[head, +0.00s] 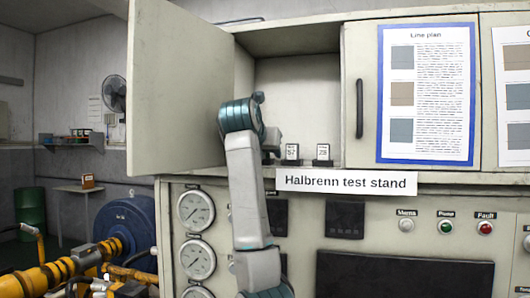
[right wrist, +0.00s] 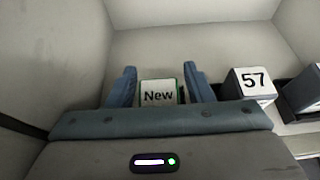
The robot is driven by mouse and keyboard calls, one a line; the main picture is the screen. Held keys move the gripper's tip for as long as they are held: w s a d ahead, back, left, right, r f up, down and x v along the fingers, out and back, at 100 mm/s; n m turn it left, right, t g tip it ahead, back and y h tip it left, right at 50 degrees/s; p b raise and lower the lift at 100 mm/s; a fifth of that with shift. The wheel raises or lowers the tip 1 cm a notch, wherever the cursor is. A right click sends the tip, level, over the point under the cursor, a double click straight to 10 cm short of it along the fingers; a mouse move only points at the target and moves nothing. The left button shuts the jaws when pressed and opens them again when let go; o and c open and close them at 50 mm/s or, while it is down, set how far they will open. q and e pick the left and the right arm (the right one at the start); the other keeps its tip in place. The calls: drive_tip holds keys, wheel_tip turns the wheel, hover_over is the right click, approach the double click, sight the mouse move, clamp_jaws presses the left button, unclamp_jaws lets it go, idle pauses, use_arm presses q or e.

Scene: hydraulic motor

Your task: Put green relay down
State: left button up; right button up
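The green relay (right wrist: 158,93) has a white label reading "New" and green edges. In the head view my right gripper (head: 268,132) reaches into the open cabinet, left of the two numbered relays. The green relay is hidden there behind my arm. Whether its base touches the rail cannot be seen. My left gripper is not in view.
A relay marked 57 (head: 291,152) stands just right of my gripper, with another numbered relay (head: 322,153) beyond it. The cabinet door (head: 180,90) hangs open at the left. A sign (head: 346,182) sits below the opening. The cabinet space above the relays is empty.

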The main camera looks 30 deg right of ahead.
drive_tip(key=shift+r, duration=0.2)
drive_tip(key=shift+s+a, duration=0.2)
drive_tip(key=shift+a, duration=0.1)
drive_tip(key=b+v, duration=0.4)
drive_tip(key=v, duration=0.7)
drive_tip(key=shift+s+r, duration=0.15)
drive_tip(key=shift+a, duration=0.1)
idle(0.3)
